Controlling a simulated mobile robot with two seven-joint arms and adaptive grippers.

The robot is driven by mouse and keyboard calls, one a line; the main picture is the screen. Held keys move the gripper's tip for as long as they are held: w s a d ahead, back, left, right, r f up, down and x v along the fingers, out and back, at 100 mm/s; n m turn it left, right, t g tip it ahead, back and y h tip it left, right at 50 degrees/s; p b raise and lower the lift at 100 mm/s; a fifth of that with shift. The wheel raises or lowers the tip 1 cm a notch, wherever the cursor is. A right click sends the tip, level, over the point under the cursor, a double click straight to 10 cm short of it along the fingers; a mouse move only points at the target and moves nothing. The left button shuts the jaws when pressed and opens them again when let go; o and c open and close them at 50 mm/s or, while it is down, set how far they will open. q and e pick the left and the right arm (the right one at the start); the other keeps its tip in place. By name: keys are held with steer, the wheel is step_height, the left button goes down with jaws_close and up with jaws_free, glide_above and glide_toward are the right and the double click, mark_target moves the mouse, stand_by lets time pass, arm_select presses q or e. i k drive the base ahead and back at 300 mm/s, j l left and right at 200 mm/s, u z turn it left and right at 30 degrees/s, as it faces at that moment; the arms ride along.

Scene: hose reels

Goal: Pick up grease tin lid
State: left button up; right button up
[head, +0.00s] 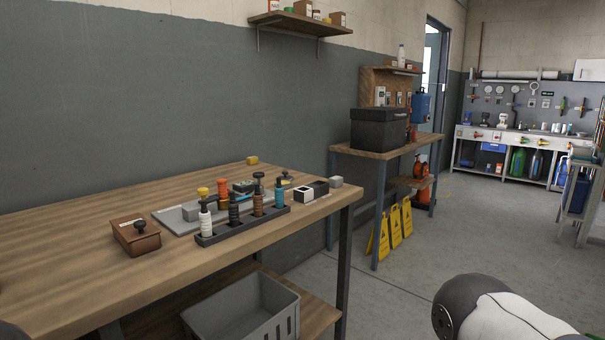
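A small reddish-brown box-shaped tin (138,243) stands upright near the front edge of the wooden workbench, left of the dark rack. I take this to be the grease tin, but no label is readable. Neither gripper is in view.
The workbench (70,255) has free room left of and behind the tin. A dark rack (245,225) holds several coloured cylindrical tools beside a grey plate (172,217). A grey crate (245,318) sits below. Yellow floor signs (396,227) stand under the farther table.

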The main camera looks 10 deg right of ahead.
mark_target(285, 176)
steer(key=i+l, duration=0.6)
steer(key=i+l+z, duration=0.15)
steer(key=i+l, duration=0.45)
steer(key=i, duration=0.05)
